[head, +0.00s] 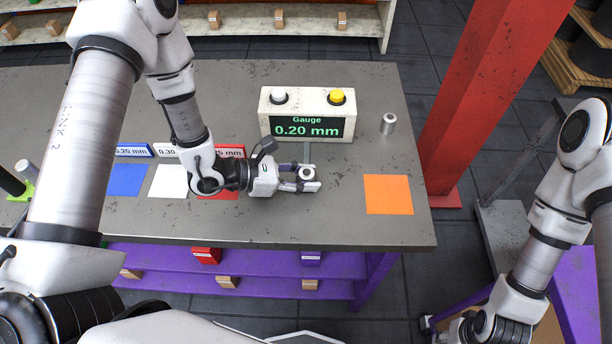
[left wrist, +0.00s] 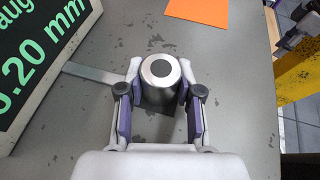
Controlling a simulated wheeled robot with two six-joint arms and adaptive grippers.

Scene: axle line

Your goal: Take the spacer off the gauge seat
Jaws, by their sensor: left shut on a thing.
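The spacer (head: 308,173), a short silver metal cylinder with a dark centre on top, stands upright in front of the gauge (head: 306,115), which reads 0.20 mm. My left gripper (head: 305,179) is shut on it, with a finger on either side. The left wrist view shows the spacer (left wrist: 158,72) between the fingertips. A flat metal strip (left wrist: 95,73) runs from the gauge towards the spacer. The seat under the spacer is hidden, and I cannot tell whether the spacer touches it. My right gripper is out of view.
Another small metal cylinder (head: 388,124) stands right of the gauge. An orange mat (head: 388,194) lies bare at the right. Blue (head: 127,180), white (head: 168,182) and red mats with labels lie at the left. A red post (head: 480,90) rises beyond the table's right edge.

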